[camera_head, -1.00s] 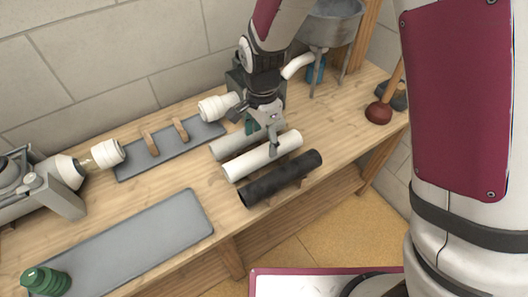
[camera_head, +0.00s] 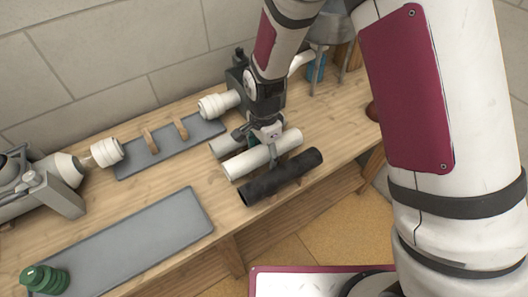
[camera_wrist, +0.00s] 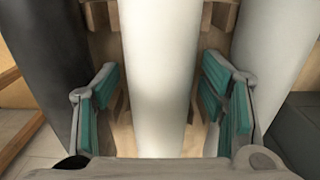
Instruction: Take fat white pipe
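The fat white pipe (camera_head: 250,163) lies on the wooden bench between a grey pipe (camera_head: 226,145) and a black pipe (camera_head: 280,176). My gripper (camera_head: 260,148) is down at the white pipe. In the wrist view the white pipe (camera_wrist: 158,75) runs between the two teal-padded fingers of my gripper (camera_wrist: 162,105), with a gap on each side. The gripper is open around it. The black pipe (camera_wrist: 45,60) is beside the left finger and the grey pipe (camera_wrist: 275,50) beside the right finger.
A grey tray with two wooden pegs (camera_head: 165,152) lies behind, between two clamps with white fittings (camera_head: 107,152). A grey mat (camera_head: 135,245) and green stacked part (camera_head: 45,280) are at front left. A sink (camera_head: 328,28) stands at the back right.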

